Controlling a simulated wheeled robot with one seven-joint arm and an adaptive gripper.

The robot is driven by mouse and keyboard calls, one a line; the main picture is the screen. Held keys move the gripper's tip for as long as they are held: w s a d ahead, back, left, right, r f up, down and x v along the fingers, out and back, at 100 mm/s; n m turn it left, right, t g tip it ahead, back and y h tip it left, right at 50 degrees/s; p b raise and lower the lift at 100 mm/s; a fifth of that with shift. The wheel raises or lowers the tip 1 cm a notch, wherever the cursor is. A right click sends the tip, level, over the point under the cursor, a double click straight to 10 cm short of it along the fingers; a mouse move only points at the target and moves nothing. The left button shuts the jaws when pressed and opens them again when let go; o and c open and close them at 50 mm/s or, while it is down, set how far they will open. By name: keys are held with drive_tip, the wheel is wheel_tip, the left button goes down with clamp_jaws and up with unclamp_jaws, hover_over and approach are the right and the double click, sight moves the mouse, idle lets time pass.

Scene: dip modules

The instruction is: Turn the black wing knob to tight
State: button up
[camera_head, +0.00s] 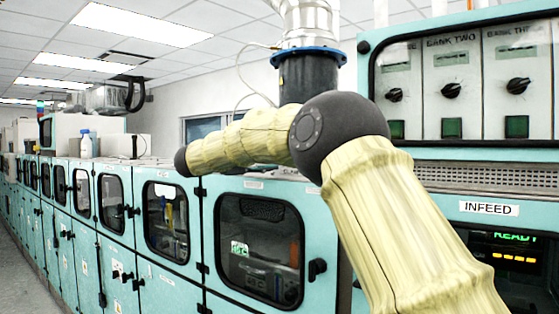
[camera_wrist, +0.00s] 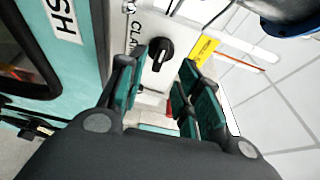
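A black wing knob (camera_wrist: 160,54) sits on a pale panel with partly hidden lettering that begins "CLA", in the wrist view. My gripper (camera_wrist: 162,75) is open, its dark green finger pads to the left and right. The knob appears beyond the fingertips, in the gap between them, and looks apart from them. I cannot read any tight mark. The head view does not show my gripper or this knob clearly; my sleeved arm crosses its middle.
A yellow label (camera_wrist: 203,52) is right of the knob. A teal cabinet edge (camera_wrist: 92,60) lies to its left in the wrist view. In the head view, a panel with bank knobs (camera_head: 452,90) stands at the upper right, and teal cabinets (camera_head: 133,185) line the left.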

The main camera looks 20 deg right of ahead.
drive_tip(key=v, duration=0.6)
idle(0.4)
